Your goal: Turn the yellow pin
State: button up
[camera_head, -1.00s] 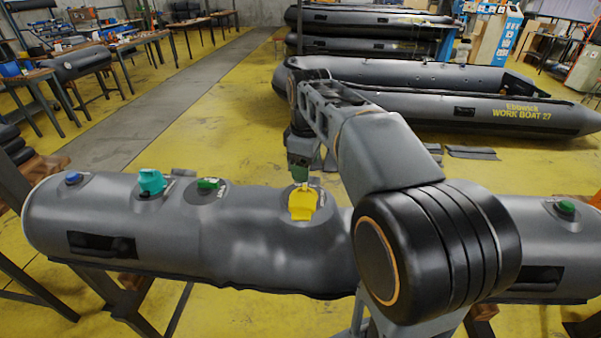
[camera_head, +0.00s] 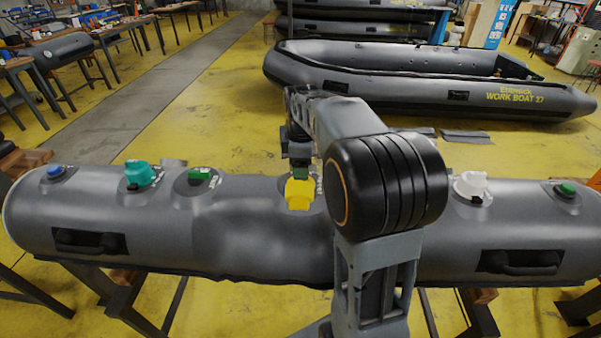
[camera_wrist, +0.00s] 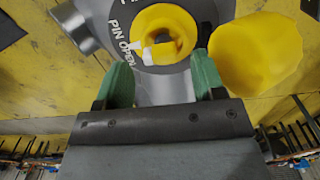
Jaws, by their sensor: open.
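The yellow pin part (camera_head: 299,193) sits on top of the grey tube, just left of my arm in the head view. In the wrist view a yellow ring (camera_wrist: 179,18) with a recessed yellow centre and a pale piece sits by the printed words "PIN OPEN". A larger yellow cap (camera_wrist: 255,50) lies to its right. My gripper (camera_wrist: 161,63) is open, its two green fingers apart and empty, with the ring just beyond them. In the head view my gripper (camera_head: 299,168) is over the yellow part, and contact cannot be told.
The grey tube (camera_head: 245,240) lies on a stand. It also carries a blue valve (camera_head: 55,172), a teal valve (camera_head: 139,174), a green valve (camera_head: 201,175), a white valve (camera_head: 471,184) and another green valve (camera_head: 566,189). A grey boat (camera_head: 390,85) lies behind on the yellow floor.

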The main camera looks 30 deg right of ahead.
jog(key=shift+f, duration=1.1)
jog(key=c, duration=0.9)
